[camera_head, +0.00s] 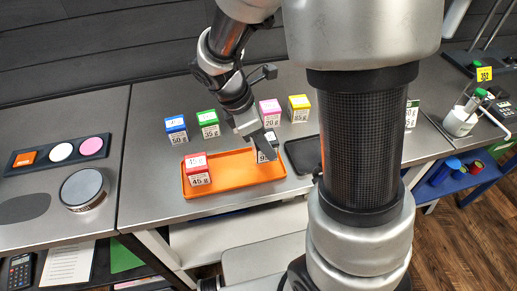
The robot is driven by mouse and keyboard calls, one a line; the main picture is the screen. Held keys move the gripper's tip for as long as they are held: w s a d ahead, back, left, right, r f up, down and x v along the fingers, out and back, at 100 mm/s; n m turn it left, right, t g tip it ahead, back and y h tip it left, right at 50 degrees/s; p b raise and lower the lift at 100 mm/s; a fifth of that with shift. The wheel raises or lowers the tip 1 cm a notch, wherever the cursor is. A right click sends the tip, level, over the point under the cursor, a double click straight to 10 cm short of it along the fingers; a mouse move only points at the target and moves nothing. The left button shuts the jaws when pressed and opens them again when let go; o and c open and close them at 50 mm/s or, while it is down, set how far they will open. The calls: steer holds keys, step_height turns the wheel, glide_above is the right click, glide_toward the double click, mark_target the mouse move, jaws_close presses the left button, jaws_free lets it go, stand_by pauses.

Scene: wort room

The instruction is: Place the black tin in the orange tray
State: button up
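The orange tray (240,183) lies on the grey bench in the head view, left of my arm column. A small tin with a white label and dark upper part (270,155), apparently the black tin, is at the tray's right end. It is upright; I cannot tell whether it touches the tray floor. My gripper (262,142) points down at this tin, and a dark finger covers part of it. The far finger is hidden, so I cannot see whether the gripper is closed on the tin. A red tin (197,168) marked 45 g stands in the tray's left end.
Blue (176,130), green (208,124), pink (270,112) and yellow (299,108) tins stand behind the tray. A black tray (303,153) lies close to its right. A round metal container (85,189) and dark palette (40,157) are on the left bench. A beaker (459,121) stands right.

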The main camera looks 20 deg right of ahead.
steer(key=shift+f+b, duration=0.35)
steer(key=shift+f, duration=1.55)
steer(key=shift+f, duration=0.2)
steer(key=o, duration=1.1)
